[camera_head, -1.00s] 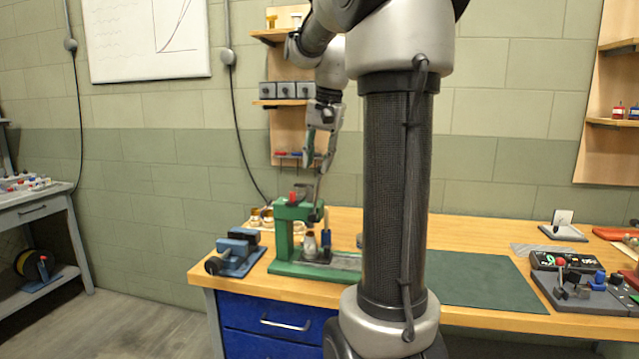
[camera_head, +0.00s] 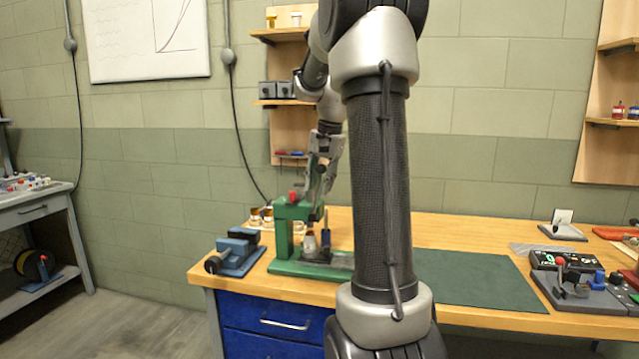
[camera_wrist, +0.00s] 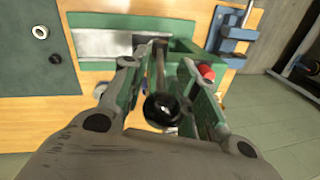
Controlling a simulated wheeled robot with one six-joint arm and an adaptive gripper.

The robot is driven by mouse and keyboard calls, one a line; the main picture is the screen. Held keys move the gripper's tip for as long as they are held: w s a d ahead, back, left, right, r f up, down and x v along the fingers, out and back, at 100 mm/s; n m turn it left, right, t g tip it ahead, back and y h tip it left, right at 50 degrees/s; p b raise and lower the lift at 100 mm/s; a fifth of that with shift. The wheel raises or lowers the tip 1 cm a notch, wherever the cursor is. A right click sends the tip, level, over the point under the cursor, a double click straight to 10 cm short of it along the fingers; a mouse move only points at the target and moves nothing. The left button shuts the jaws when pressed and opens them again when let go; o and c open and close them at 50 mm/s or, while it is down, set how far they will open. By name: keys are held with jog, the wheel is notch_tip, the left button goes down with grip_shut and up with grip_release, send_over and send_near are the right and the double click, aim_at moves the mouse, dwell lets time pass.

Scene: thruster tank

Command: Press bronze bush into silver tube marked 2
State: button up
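A green press (camera_head: 284,235) stands at the left end of the bench, with a red knob on top; it also shows in the wrist view (camera_wrist: 183,47). A silver piece with a brownish top (camera_head: 310,243) stands upright on its bed; I cannot read a mark or tell whether this is the tube with the bush. My gripper (camera_head: 322,190) is above the press. In the wrist view my gripper (camera_wrist: 159,66) has its fingers apart, with a lever rod ending in a black ball (camera_wrist: 162,109) between them. I see gaps beside the rod.
A blue vise (camera_head: 238,250) stands left of the press. Small brass-and-white pieces (camera_head: 261,216) sit behind it. A dark green mat (camera_head: 470,282) lies to the right, largely clear. A control box (camera_head: 560,262) is at the far right. A shelf board (camera_head: 288,130) hangs behind.

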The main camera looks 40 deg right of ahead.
grip_shut()
jog(key=shift+r, duration=0.1)
jog(key=s+d+f+t+y, duration=0.5)
jog(key=s+f+t+y, duration=0.2)
jog(key=t, duration=0.4)
jog(key=shift+d+f+y, duration=0.2)
jog(key=shift+f+y, duration=0.4)
jog(key=shift+f, duration=0.85)
